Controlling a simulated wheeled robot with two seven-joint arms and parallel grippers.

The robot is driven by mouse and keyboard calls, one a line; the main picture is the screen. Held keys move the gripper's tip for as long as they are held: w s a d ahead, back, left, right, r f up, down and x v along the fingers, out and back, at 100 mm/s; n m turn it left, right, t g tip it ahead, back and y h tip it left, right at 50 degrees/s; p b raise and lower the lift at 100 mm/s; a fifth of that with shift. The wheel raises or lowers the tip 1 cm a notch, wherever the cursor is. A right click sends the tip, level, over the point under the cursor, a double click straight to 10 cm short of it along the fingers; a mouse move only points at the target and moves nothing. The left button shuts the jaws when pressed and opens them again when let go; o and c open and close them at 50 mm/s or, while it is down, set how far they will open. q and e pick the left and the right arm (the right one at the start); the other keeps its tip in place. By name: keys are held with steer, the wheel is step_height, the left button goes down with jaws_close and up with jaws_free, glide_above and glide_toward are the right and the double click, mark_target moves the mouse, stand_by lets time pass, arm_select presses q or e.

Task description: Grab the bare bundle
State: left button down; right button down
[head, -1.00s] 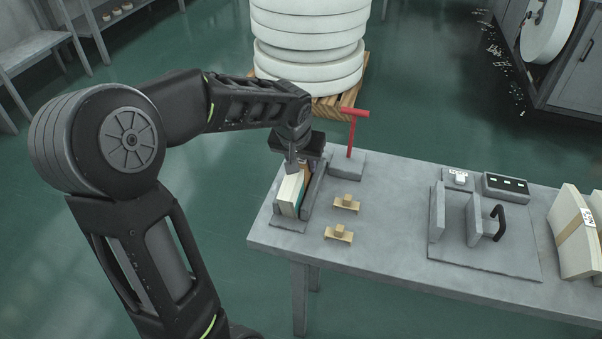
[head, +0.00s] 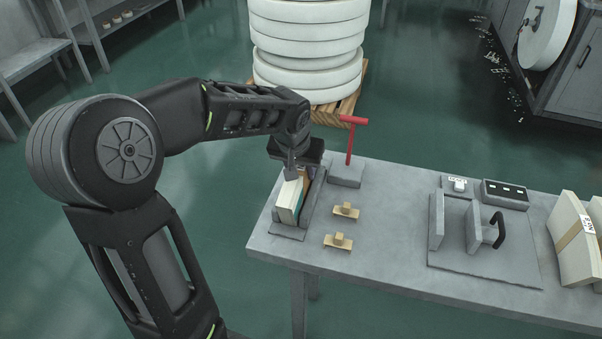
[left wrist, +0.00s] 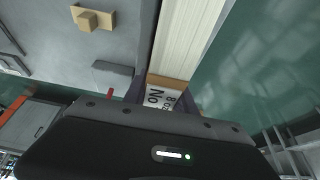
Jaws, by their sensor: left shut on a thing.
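The bundle (head: 287,204) is a cream stack of thin sheets standing upright in a grey rack (head: 288,235) at the left end of the table. A teal strip and a brown piece show beside it. My left gripper (head: 292,174) reaches down from above and is shut on the far top part of the bundle. In the left wrist view the bundle's layered edges (left wrist: 187,40) run up from the gripper (left wrist: 163,95). A tan strip and a printed white label (left wrist: 158,97) show close to the jaws. My right gripper is out of view.
A red T-handle (head: 352,135) stands on a grey block behind the rack. Two small wooden pieces (head: 345,211) lie to its right. A grey clamp fixture (head: 470,228) and a banded bundle (head: 575,238) are further right. White rolls (head: 308,45) stand on a pallet behind.

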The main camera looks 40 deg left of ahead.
arm_select(q)
step_height(320, 180, up, 10)
steer(key=shift+f, duration=0.1)
stand_by(0.8)
